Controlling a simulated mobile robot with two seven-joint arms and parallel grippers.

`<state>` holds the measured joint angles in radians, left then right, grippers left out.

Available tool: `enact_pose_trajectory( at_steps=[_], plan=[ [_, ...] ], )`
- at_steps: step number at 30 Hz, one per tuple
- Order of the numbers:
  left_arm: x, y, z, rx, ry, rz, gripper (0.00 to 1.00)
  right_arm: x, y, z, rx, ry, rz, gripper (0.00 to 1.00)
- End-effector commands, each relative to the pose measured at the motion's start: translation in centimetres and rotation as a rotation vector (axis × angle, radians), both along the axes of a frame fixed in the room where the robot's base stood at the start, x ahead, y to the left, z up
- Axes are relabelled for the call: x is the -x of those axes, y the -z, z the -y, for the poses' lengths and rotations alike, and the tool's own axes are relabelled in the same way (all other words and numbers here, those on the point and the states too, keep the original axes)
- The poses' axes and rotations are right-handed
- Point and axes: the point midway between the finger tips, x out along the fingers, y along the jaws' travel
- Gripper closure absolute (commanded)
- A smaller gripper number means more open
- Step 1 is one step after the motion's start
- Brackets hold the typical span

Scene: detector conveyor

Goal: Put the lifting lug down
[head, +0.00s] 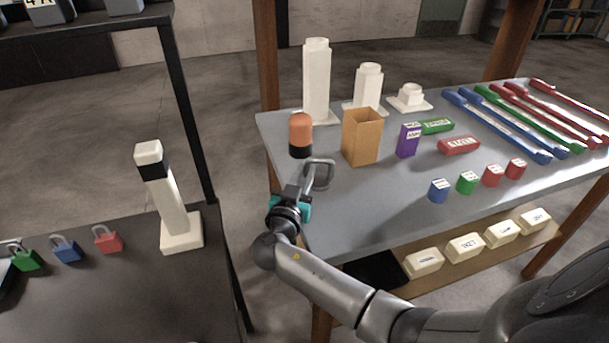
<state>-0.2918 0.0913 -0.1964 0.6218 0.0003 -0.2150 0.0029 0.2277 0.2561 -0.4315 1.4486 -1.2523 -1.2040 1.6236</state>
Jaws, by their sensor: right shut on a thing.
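The lifting lug appears to be the grey metal loop (319,175) at the left edge of the grey table. My right gripper (305,190), with teal parts at its wrist, is shut on it. The lug is over the table's left front edge area; whether it touches the tabletop cannot be told. The finger contact is small and partly hidden. My left gripper is not in view.
An orange and black cylinder (301,132) and a brown open box (362,138) are close behind the lug. The grey table (370,190) has bare room right of the lug. White stepped posts (316,80), a purple box (407,140) and coloured bars stand farther back.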

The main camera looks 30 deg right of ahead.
Motion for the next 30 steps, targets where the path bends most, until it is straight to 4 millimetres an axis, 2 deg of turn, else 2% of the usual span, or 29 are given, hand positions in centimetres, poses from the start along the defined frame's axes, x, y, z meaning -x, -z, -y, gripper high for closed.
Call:
enact_pose_trajectory(
  at_steps=[8, 9, 16, 27, 30],
  plan=[
    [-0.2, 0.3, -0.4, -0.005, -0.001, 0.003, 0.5, -0.1, 0.0, 0.0, 0.002, 0.0, 0.004, 1.0],
    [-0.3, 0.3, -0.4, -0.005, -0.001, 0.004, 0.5, 0.0, 0.2, 0.0, -0.001, 0.0, 0.001, 0.77],
    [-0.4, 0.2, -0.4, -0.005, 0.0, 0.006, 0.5, 0.0, 0.1, 0.0, -0.001, 0.0, 0.0, 0.52],
    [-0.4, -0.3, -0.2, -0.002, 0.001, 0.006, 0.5, 0.0, -0.2, 0.0, -0.001, 0.0, -0.001, 0.51],
    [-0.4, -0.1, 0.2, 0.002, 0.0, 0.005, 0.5, 1.1, 0.1, -1.3, -0.006, -0.003, -0.003, 0.51]
  ],
)
